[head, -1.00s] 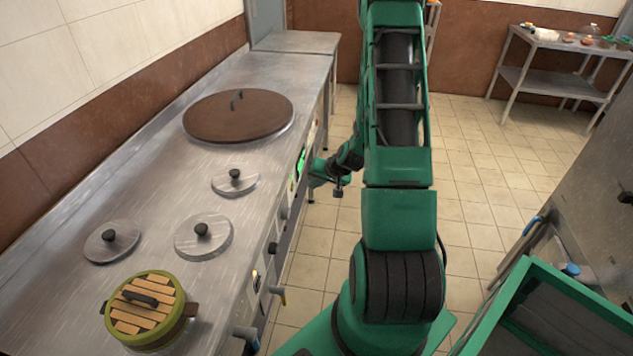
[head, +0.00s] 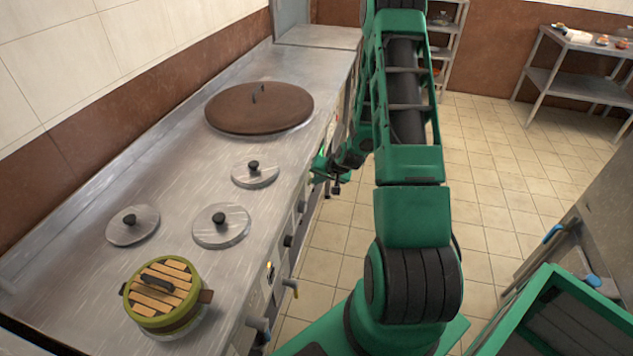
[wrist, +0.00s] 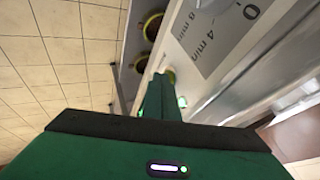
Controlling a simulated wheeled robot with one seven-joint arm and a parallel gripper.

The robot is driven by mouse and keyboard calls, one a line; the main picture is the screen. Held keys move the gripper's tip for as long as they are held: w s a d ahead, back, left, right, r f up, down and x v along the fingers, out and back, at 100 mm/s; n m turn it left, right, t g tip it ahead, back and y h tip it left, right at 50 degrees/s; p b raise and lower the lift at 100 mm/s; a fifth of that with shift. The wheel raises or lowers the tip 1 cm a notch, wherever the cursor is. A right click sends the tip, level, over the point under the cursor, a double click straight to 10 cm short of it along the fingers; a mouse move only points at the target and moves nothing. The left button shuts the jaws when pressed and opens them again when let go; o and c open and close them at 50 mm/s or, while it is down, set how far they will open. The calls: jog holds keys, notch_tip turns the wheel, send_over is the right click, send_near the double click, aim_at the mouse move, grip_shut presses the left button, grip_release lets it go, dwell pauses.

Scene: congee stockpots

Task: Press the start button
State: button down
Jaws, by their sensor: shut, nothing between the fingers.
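My gripper (head: 320,165) is at the front panel of the steel counter in the head view, its tip against or very near the panel. In the wrist view its green fingers (wrist: 160,92) are shut with nothing between them.
The counter (head: 105,190) holds a large brown lid (head: 270,115), several small steel lids and a green pot (head: 165,295).

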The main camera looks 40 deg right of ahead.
jog(key=shift+w+a+r, duration=0.1)
jog(key=shift+w+a, duration=0.6)
jog(key=shift+w, duration=0.05)
jog(key=s+d+r, duration=0.3)
jog(key=s+r, duration=0.4)
jog(key=s, duration=0.2)
jog(key=shift+s+d+r, duration=0.15)
jog(key=shift+s+r, duration=0.2)
jog(key=shift+s, duration=0.05)
dwell(0.4)
